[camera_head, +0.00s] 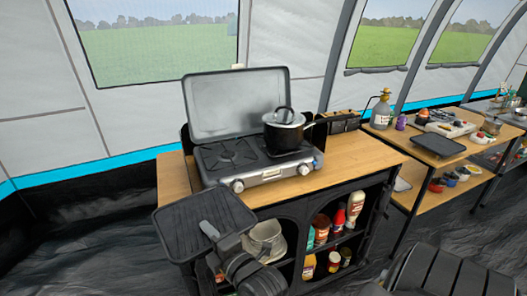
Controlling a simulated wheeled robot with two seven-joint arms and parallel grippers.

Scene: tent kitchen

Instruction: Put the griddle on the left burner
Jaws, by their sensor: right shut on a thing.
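The griddle (180,226) is a black, ridged square plate at the lower left. It appears held up in front of the counter's left front corner. My right gripper (210,229) is shut on it at its right front side, where a short grey piece shows. My own wrist hides part of that side. The two-burner camping stove (272,174) stands on the wooden counter with its grey lid raised. Its left burner (230,158) is bare. A lidded pot (284,137) stands on the right burner. My left gripper is not in view.
The wooden counter (355,152) has free room right of the stove. Its raised lid (235,100) forms a wall behind the burners. Bottles and jars (336,222) fill the shelves below. A side table (460,190) with more kitchenware stands at the right.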

